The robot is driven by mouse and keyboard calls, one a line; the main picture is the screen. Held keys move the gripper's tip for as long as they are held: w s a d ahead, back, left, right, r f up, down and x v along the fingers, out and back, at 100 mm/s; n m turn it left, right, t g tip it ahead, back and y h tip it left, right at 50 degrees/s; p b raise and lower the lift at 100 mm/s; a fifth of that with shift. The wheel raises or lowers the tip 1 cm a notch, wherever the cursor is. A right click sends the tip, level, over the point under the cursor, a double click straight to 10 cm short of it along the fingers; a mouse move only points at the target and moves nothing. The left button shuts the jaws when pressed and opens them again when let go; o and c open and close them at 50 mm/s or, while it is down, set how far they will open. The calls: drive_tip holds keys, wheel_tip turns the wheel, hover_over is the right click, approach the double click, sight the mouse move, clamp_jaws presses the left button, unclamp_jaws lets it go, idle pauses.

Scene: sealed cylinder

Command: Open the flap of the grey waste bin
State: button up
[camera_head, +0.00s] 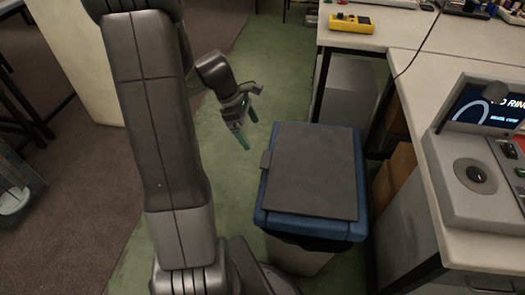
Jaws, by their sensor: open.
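The waste bin (360,190) stands on the floor right of my arm. It has a blue rim, a light grey body and a dark liner showing under the rim. Its dark grey flap (312,170) lies flat and closed over the top. My gripper (244,128) is up and left of the bin, apart from the flap. Its greenish fingers are spread and empty, pointing down and right.
A light workbench (490,232) with a control panel and screen (492,106) stands close to the bin's right. Another table (372,38) behind holds a yellow device (351,23). Green floor (215,165) is clear left of the bin.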

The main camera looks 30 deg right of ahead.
sight(266, 159)
drive_tip(key=b+x, duration=0.2)
drive_tip(key=x, duration=0.9)
drive_tip(key=shift+f+b, duration=0.3)
drive_tip(key=shift+f, duration=0.1)
drive_tip(key=shift+c, duration=0.2)
drive_tip(key=c, duration=1.3)
drive_tip(key=shift+r+p, duration=0.65)
drive_tip(key=shift+p, duration=0.2)
drive_tip(key=shift+c, duration=0.2)
drive_tip(key=s+d+r+t+y+p, duration=0.2)
drive_tip(key=s+d+r+p, duration=0.1)
drive_tip(key=r, duration=0.5)
drive_tip(key=s+d+r+t+y+p, duration=0.2)
drive_tip(key=s+d+r+y+p, duration=0.1)
drive_tip(key=r+p, duration=0.4)
drive_tip(key=s+d+r+t+y+p, duration=0.3)
drive_tip(key=d+r+p, duration=0.3)
drive_tip(key=r, duration=0.2)
drive_tip(key=shift+s+d+r, duration=0.25)
drive_tip(key=shift+s+r, duration=0.05)
drive_tip(key=shift+s, duration=0.45)
drive_tip(key=s+d+r, duration=0.1)
drive_tip(key=s+d, duration=0.1)
drive_tip(key=s+d+r, duration=0.1)
drive_tip(key=s+d, duration=0.2)
drive_tip(key=s+d+r, duration=0.1)
drive_tip(key=s+d, duration=0.1)
drive_tip(key=d, duration=0.1)
drive_tip(key=shift+s+d, duration=0.7)
drive_tip(key=shift+d, duration=0.05)
